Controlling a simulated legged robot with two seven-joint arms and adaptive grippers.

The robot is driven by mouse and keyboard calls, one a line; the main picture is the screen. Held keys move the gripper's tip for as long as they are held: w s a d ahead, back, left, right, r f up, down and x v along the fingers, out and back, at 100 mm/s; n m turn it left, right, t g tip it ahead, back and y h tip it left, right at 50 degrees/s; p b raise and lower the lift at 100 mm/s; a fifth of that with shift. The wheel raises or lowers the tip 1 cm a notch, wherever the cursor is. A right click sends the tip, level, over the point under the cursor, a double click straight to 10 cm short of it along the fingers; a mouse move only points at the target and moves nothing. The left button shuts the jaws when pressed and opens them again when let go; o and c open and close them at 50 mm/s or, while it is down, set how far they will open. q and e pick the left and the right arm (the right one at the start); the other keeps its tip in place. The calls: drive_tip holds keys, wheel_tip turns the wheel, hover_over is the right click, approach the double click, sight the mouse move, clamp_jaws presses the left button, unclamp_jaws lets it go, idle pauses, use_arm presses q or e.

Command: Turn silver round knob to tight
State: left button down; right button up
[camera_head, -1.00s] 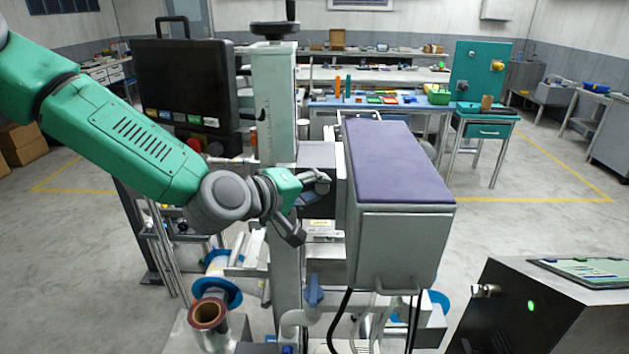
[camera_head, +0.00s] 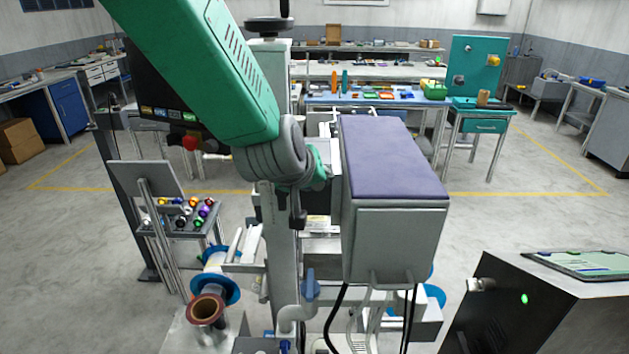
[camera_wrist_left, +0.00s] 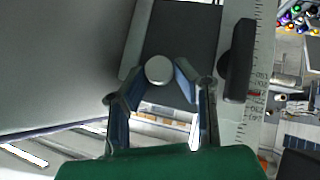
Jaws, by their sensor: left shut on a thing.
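The silver round knob (camera_wrist_left: 159,70) shows in the left wrist view as a pale grey disc facing the camera, in front of a dark block. My left gripper (camera_wrist_left: 160,77) is shut on it, with one finger at each side of its rim. In the head view my left gripper (camera_head: 305,205) is at the machine column, left of the grey box with the purple top. There my own wrist and the box hide the knob. My right gripper is in neither view.
The grey box with the purple top (camera_head: 392,165) stands close to the right of my wrist. A column with a ruled scale (camera_wrist_left: 255,90) and a black handle (camera_wrist_left: 238,62) are beside the gripper. A dark screen (camera_head: 150,95) is partly behind my arm.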

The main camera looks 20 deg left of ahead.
use_arm(q)
drive_tip(key=shift+s+d+f, duration=0.15)
drive_tip(key=shift+s+f, duration=0.1)
drive_tip(key=shift+f, duration=0.15)
drive_tip(key=c, duration=1.3)
unclamp_jaws()
drive_tip(key=shift+c, duration=0.2)
drive_tip(key=shift+o, duration=0.2)
drive_tip(key=shift+w+r, duration=0.1)
drive_tip(key=shift+w, duration=0.1)
drive_tip(key=shift+r, duration=0.15)
drive_tip(key=v, duration=1.1)
drive_tip(key=shift+s+d+r, duration=0.2)
drive_tip(key=shift+r, duration=0.05)
